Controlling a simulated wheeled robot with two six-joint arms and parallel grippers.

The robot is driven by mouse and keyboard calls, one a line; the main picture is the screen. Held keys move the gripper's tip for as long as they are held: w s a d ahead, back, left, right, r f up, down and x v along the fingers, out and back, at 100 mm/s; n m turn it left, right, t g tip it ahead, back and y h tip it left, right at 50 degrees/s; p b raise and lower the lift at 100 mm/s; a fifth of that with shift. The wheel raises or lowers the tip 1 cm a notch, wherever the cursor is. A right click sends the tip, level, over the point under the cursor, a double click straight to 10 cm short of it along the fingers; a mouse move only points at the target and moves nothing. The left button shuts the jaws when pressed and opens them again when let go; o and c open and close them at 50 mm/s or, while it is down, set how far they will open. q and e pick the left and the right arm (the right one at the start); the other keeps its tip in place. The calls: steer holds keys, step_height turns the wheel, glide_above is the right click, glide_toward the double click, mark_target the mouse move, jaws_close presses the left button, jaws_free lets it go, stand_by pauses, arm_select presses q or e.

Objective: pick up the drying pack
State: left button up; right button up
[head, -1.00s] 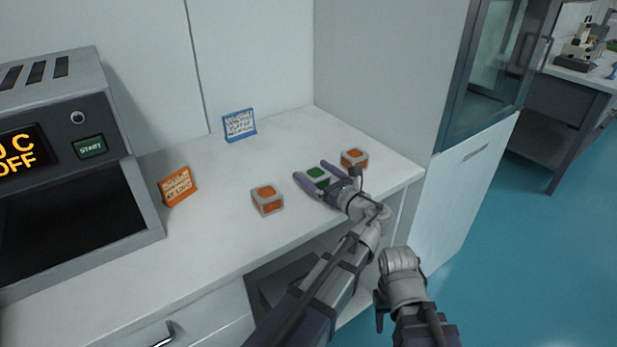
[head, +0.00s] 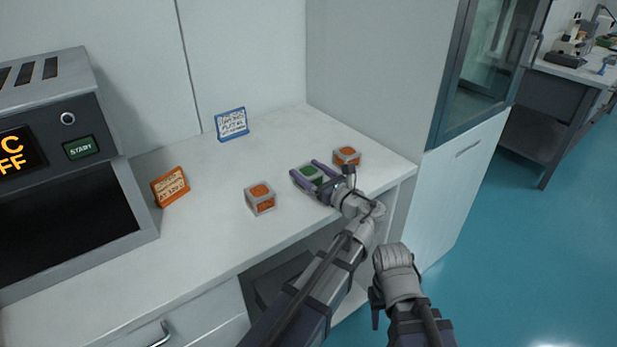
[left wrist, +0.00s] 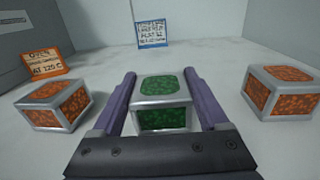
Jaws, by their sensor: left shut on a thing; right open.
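A grey-framed cube pack with green granules (head: 311,172) stands on the white worktop (head: 200,235). My left gripper (head: 307,174) is shut on it, one purple finger on each side. The green pack (left wrist: 161,88) sits between the fingers in the left wrist view and seems to rest on the worktop. Two similar packs have orange granules: one (head: 260,199) is left of my gripper, the other (head: 346,156) right of it, both apart from it. My right gripper (head: 376,304) is open and empty, low in front of the worktop's edge; its fingers are only partly visible.
An oven (head: 60,150) with a lit display stands at the left. An orange sign (head: 170,187) and a blue sign (head: 232,124) stand behind the packs. A tall cabinet wall (head: 385,75) closes the right side.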

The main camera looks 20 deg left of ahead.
mark_target(308, 171)
arm_select(q)
steer(key=shift+r, duration=0.1)
step_height(308, 171, up, 10)
steer(key=p, duration=1)
